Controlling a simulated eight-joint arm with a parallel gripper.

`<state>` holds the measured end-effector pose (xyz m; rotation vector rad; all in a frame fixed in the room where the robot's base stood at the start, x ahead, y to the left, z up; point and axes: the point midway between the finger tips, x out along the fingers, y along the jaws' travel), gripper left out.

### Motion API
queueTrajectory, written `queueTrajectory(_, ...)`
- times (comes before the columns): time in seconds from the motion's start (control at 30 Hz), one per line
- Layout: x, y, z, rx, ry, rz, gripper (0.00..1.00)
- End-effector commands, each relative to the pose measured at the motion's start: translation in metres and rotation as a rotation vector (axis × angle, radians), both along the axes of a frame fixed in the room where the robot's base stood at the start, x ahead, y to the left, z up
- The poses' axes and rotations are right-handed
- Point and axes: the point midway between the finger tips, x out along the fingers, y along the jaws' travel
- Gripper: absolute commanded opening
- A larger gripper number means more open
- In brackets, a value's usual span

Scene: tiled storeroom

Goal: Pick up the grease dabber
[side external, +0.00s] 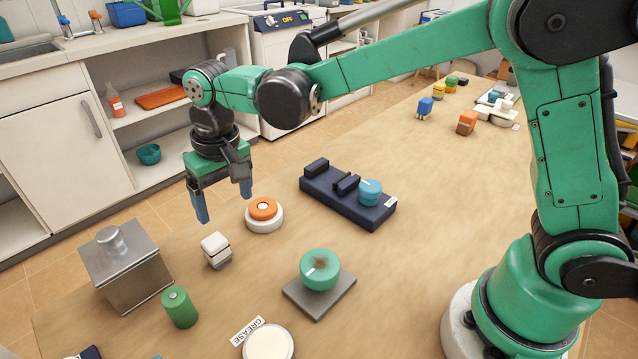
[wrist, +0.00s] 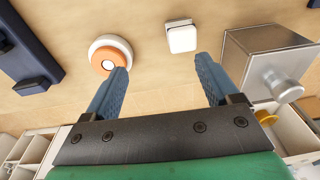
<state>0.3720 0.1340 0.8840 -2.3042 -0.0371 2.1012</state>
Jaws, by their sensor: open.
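My gripper (side external: 224,209) is open and empty above the table, near the left edge. In the wrist view its blue fingers (wrist: 162,66) are spread with nothing between them. I cannot tell for certain which object is the grease dabber. A green round piece with a brown smear (side external: 320,268) sits on a grey square plate (side external: 333,301). A "GREASE" label (side external: 248,331) lies beside a round cream-topped container (side external: 268,344) at the front. An orange-topped white round piece (side external: 263,211) and a small white-and-grey block (side external: 216,250) stand near my gripper; the wrist view shows the orange piece (wrist: 108,59) and the block (wrist: 181,37).
A metal box with a knob (side external: 125,265) and a green cylinder (side external: 180,307) stand at front left. A dark blue tray (side external: 320,190) holding a blue round piece (side external: 369,192) lies at mid-table. Small coloured blocks stand farther back. Table between the tray and green piece is clear.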

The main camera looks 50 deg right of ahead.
Motion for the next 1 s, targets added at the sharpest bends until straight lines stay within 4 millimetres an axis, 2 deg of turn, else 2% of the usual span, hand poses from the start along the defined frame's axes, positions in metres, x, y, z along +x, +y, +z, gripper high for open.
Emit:
queueTrajectory(0.1, 0.006, 0.019, -0.02, -0.018, 0.054, 0.002, 0.82)
queueTrajectory(0.2, 0.007, 0.028, -0.031, -0.028, 0.081, 0.001, 0.82)
queueTrajectory(0.37, 0.008, 0.032, -0.044, -0.034, 0.094, -0.001, 0.82)
queueTrajectory(0.63, 0.008, 0.031, -0.081, -0.033, 0.093, -0.001, 0.82)
queueTrajectory(0.8, 0.008, 0.031, -0.091, -0.033, 0.092, -0.001, 0.82)
queueTrajectory(1.0, 0.008, 0.031, -0.091, -0.033, 0.092, -0.001, 0.82)
